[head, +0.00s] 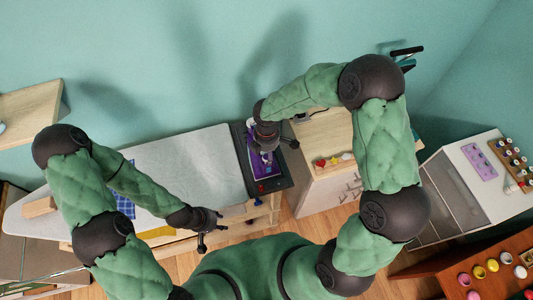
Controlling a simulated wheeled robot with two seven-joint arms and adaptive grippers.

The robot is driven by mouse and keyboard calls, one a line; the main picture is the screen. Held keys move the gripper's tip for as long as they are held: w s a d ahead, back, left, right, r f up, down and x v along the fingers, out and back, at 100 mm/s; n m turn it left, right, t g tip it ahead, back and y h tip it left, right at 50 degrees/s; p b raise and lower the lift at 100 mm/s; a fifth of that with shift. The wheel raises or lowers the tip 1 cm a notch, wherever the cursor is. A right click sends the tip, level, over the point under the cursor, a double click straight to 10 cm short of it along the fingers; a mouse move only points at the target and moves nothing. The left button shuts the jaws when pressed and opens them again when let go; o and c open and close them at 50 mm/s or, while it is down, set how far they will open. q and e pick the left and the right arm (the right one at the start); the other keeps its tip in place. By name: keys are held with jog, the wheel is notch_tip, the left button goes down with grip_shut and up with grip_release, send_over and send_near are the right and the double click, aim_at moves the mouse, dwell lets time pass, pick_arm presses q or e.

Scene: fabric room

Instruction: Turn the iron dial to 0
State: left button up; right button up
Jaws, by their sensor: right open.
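The iron (256,166), purple and white, sits on the dark rest (246,178) at the right end of the ironing board. My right arm reaches down over it from above. My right gripper (279,150) is open just above or at the iron's upper part; whether it touches cannot be told. The gripper and wrist cover much of the iron. The dial and its setting cannot be made out. My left gripper (211,229) is open and empty, with its fingers spread, near the front edge of the ironing board, left of and below the iron.
The ironing board (185,160) carries a blue checked cloth (125,205) and a yellow cloth (158,231). A wooden cabinet (322,130) with small coloured items stands right of the iron. A white unit (470,195) and a shelf with coloured spools (490,268) are farther right.

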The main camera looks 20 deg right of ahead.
aim_at(266, 157)
notch_tip(266, 157, up, 11)
jog(key=shift+f, duration=0.15)
dwell(0.7)
